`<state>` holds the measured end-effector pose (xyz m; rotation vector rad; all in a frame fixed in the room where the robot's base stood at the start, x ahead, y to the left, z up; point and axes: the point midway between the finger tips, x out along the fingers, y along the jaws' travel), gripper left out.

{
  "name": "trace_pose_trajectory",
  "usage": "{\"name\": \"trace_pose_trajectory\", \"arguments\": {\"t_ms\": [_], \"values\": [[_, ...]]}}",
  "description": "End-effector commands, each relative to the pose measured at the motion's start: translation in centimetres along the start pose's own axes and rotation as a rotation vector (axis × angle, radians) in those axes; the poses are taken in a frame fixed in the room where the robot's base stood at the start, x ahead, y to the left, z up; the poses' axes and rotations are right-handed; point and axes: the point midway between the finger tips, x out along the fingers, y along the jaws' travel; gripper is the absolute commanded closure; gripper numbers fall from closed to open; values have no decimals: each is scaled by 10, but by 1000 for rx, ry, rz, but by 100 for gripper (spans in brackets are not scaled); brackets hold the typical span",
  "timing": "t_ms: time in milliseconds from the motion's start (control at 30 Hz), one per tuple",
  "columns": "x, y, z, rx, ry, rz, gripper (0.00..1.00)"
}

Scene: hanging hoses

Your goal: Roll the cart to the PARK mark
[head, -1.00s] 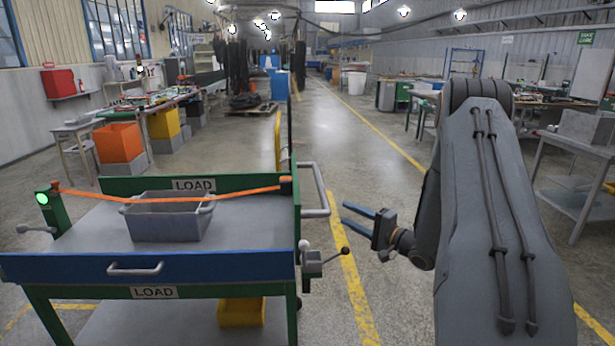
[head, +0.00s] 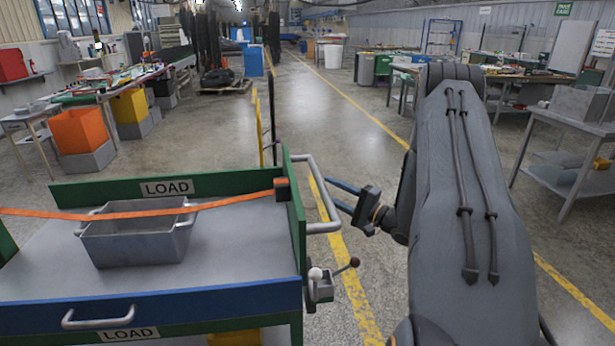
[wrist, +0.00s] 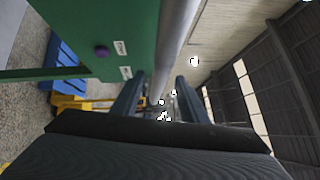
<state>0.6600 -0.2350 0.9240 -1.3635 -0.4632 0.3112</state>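The cart is a green and blue one with LOAD plates; its blue front rail (head: 190,308) is at the lower left of the head view. A looped grey push handle (head: 318,180) sticks out from its right end; its tube shows in the wrist view (wrist: 177,35). My gripper (head: 333,192) is open and empty, its fingertips at the handle's outer bar. In the wrist view the tube runs toward the gap between the two fingers (wrist: 160,90); I cannot tell whether they straddle it. No PARK mark shows.
A grey bin (head: 135,240) sits on the cart under an orange strap (head: 150,210). A ball-ended lever (head: 340,268) is below the handle. A yellow floor line (head: 345,270) runs past the cart. A grey table (head: 575,125) stands right. The aisle ahead (head: 320,110) is clear.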

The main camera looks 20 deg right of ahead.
Motion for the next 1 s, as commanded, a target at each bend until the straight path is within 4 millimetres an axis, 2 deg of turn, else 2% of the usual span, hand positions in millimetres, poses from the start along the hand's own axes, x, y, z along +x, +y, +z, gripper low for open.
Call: {"name": "trace_pose_trajectory", "arguments": {"t_ms": [167,533,700,967,1000], "values": [[14,-1,1,2,-2,-1,60],[66,-1,0,1,0,-1,60],[76,-1,-1,0,1,-1,60],[76,0,-1,0,1,-1,60],[76,0,-1,0,2,-1,67]]}}
